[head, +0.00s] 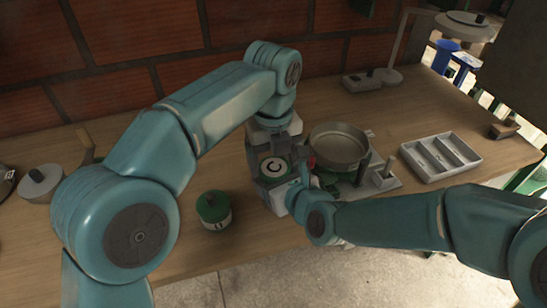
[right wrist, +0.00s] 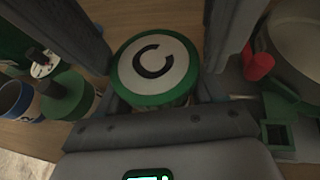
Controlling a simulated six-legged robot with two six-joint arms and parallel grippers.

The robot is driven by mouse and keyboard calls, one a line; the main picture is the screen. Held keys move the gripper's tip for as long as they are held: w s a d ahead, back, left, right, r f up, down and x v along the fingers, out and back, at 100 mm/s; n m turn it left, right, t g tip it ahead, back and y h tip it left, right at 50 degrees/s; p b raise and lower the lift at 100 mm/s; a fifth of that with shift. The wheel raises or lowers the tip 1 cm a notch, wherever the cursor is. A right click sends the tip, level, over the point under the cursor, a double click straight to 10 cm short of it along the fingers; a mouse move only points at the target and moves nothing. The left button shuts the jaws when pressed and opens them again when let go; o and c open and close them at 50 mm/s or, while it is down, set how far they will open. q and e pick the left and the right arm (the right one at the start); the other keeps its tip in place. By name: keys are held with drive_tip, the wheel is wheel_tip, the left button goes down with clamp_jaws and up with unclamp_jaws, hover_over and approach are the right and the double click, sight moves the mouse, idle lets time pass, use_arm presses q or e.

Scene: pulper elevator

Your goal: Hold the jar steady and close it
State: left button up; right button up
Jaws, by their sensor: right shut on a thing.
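The jar has a green-rimmed lid with a white top and a black C mark (head: 274,168). It sits upright near the table's front edge, and the lid also shows in the right wrist view (right wrist: 154,66). Its body is mostly hidden below the lid. My right gripper (head: 284,188) is shut on the jar from the near side, below the lid. My left gripper (head: 274,145) points down from above, with its dark fingers apart on either side of the lid. I cannot tell how tightly the lid sits.
A green-topped jar (head: 214,208) stands just left, clear of the grippers. A round metal pan (head: 339,146) stands close on the right, with a red knob (head: 311,163) between. A grey compartment tray (head: 441,157) lies further right. A grey lidded pot (head: 41,183) stands far left.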

use_arm(q)
drive_tip(key=shift+s+d+f+g, duration=0.35)
drive_tip(key=shift+s+d, duration=0.1)
drive_tip(key=shift+s, duration=0.15)
use_arm(e)
drive_tip(key=shift+w, duration=0.15)
use_arm(q)
drive_tip(key=o, duration=0.4)
use_arm(e)
clamp_jaws()
use_arm(q)
drive_tip(key=r, duration=0.6)
drive_tip(key=shift+w+a+r, duration=0.1)
drive_tip(key=shift+w+a, duration=0.1)
drive_tip(key=shift+a, duration=0.05)
drive_tip(key=shift+w+a+r, duration=0.1)
drive_tip(key=shift+w+r, duration=0.05)
drive_tip(key=shift+r, duration=0.35)
drive_tip(key=shift+w+a+r, duration=0.1)
drive_tip(key=shift+w+r, duration=0.05)
drive_tip(key=shift+r, duration=0.6)
